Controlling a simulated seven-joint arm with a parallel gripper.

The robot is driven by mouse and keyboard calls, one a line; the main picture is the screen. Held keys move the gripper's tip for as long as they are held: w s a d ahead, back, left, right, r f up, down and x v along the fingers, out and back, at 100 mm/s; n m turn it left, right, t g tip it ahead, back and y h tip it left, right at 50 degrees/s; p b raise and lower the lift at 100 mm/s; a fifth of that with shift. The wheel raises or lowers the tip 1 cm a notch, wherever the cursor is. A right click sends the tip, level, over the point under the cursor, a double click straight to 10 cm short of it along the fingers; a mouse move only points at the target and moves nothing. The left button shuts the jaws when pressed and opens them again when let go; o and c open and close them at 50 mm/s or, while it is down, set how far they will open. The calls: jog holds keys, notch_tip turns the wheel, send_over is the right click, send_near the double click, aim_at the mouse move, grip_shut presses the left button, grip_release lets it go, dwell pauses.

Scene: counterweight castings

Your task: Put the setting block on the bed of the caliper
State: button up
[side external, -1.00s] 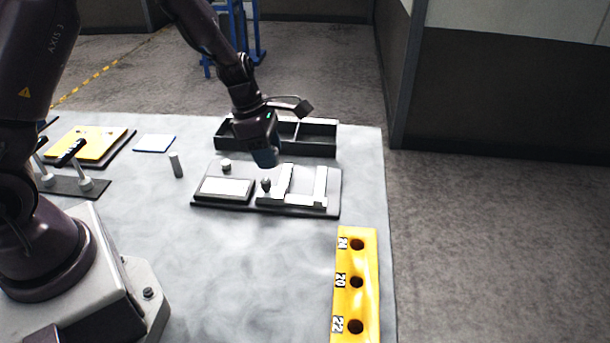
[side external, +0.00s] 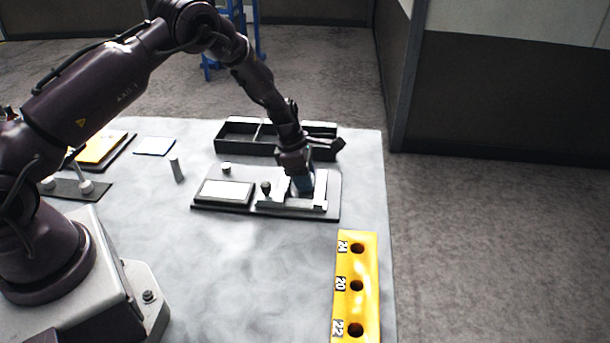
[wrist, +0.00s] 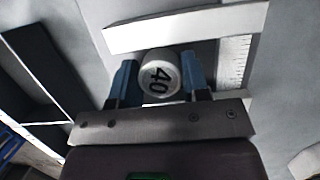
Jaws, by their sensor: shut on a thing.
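The setting block (wrist: 159,76) is a pale round piece marked 40, seen end-on in the wrist view. My gripper (wrist: 158,82) is shut on it with a blue finger on each side. In the side view my gripper (side external: 303,187) is low over the caliper (side external: 292,204), between its two upright-looking pale jaws, and hides the block. The wrist view shows one white jaw (wrist: 185,27) above the block and the caliper's graduated scale (wrist: 236,62) to its right. I cannot tell whether the block touches the bed.
A dark divided tray (side external: 233,144) stands just behind the caliper's board. A white plate (side external: 226,190), a small round piece (side external: 226,168) and a dark knob (side external: 266,187) are left of the jaws. A yellow holed gauge (side external: 344,307) lies front right. A grey cylinder (side external: 177,169) stands left.

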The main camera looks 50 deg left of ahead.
jog(key=shift+f, duration=0.15)
jog(key=o, duration=1.2)
